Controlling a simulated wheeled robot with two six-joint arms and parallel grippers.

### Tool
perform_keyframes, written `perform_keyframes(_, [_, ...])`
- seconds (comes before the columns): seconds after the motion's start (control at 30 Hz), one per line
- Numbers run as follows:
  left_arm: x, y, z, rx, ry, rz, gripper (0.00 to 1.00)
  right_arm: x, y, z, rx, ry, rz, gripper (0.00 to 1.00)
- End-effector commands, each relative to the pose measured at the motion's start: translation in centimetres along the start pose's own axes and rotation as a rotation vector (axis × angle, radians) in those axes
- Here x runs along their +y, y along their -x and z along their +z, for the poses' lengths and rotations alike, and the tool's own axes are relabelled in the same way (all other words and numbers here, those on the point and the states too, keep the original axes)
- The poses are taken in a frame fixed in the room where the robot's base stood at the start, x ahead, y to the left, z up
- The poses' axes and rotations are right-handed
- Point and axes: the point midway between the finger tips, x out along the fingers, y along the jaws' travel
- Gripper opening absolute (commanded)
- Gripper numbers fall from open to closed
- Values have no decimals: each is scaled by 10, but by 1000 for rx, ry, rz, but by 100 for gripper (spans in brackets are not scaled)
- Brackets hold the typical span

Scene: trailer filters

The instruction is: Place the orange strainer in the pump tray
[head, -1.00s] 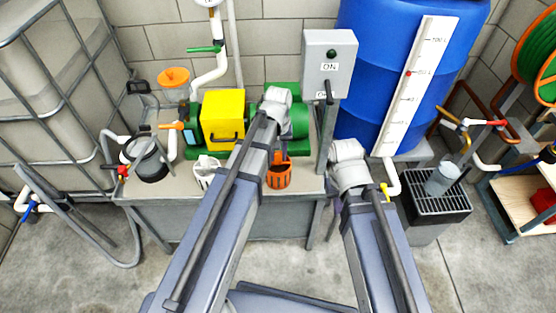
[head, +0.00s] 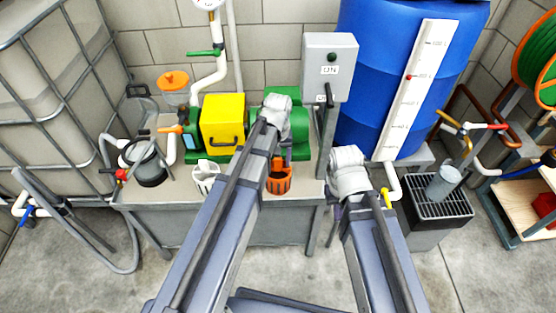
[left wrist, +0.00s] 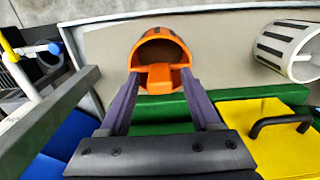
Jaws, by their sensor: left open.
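The orange strainer (head: 278,181), a slotted cup, stands on the grey bench top (head: 235,176) in front of the green and yellow pump (head: 222,120). In the left wrist view the strainer (left wrist: 158,45) shows its open mouth and a block-like tab towards me. My left gripper (left wrist: 160,82) is open, with one finger on each side of the tab. I cannot tell whether the fingers touch it. In the head view my left arm partly covers the strainer. My right gripper (head: 336,212) is mostly hidden under its wrist. I cannot identify a separate pump tray for certain.
A white strainer (head: 206,177) stands left of the orange one. A black-based round pot (head: 150,163) and an orange-lidded container (head: 173,88) are at the bench's left. A grey switch box (head: 329,68) and blue tank (head: 382,80) stand behind.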

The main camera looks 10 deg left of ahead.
Motion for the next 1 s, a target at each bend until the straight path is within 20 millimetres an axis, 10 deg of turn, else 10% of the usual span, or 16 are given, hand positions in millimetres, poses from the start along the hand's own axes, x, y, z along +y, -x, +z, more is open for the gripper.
perform_keyframes(1.0, [0,115,0,0,0,0,64,11,114,7,0,-1,0,0])
